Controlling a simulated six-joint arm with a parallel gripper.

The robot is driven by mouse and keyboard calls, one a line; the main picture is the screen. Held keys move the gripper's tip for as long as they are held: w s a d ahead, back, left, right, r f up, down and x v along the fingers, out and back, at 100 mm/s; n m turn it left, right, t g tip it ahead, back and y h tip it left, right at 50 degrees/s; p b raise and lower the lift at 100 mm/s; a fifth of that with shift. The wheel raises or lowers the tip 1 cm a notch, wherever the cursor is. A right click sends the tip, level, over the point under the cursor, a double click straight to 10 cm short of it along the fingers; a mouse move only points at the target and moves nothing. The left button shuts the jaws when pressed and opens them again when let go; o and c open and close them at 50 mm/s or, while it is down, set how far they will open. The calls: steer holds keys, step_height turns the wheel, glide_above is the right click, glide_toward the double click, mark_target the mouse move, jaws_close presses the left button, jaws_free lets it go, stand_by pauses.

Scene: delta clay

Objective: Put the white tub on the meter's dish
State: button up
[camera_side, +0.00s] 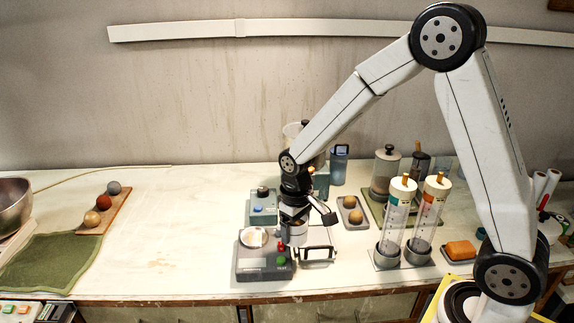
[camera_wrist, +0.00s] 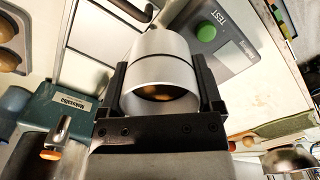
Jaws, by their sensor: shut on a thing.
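My gripper (camera_side: 294,222) is shut on the white tub (camera_side: 297,237), with a jaw on each side of it. In the wrist view the tub (camera_wrist: 163,52) sits between the black fingers of my gripper (camera_wrist: 161,92), and something brown shows inside it. The grey meter (camera_side: 263,271) stands at the table's front, with a red and a green button. Its pale round dish (camera_side: 254,238) is on top at the left. The tub is to the right of the dish, by the meter's right side; I cannot tell its exact height. The wrist view shows part of the meter (camera_wrist: 226,57); its dish is not clearly visible.
A teal device (camera_side: 263,208) stands behind the meter. A white tray with a dark handle (camera_side: 318,252) is to the right. Two clear cylinders (camera_side: 392,225) stand farther right. A board with several balls (camera_side: 103,212) lies left. The table between board and meter is clear.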

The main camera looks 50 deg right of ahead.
steer(key=s+d+r+m, duration=0.2)
steer(key=d+r+m, duration=0.1)
steer(key=d+r, duration=0.4)
step_height(320, 180, up, 4)
steer(key=m, duration=0.3)
glide_above(353, 241)
step_height(353, 241, down, 14)
steer(key=shift+d+r, duration=0.1)
steer(key=shift+r, duration=0.05)
stand_by(0.3)
steer(key=shift+f, duration=2)
steer(key=shift+f, duration=0.1)
steer(key=o, duration=1.3)
steer(key=shift+o, duration=0.2)
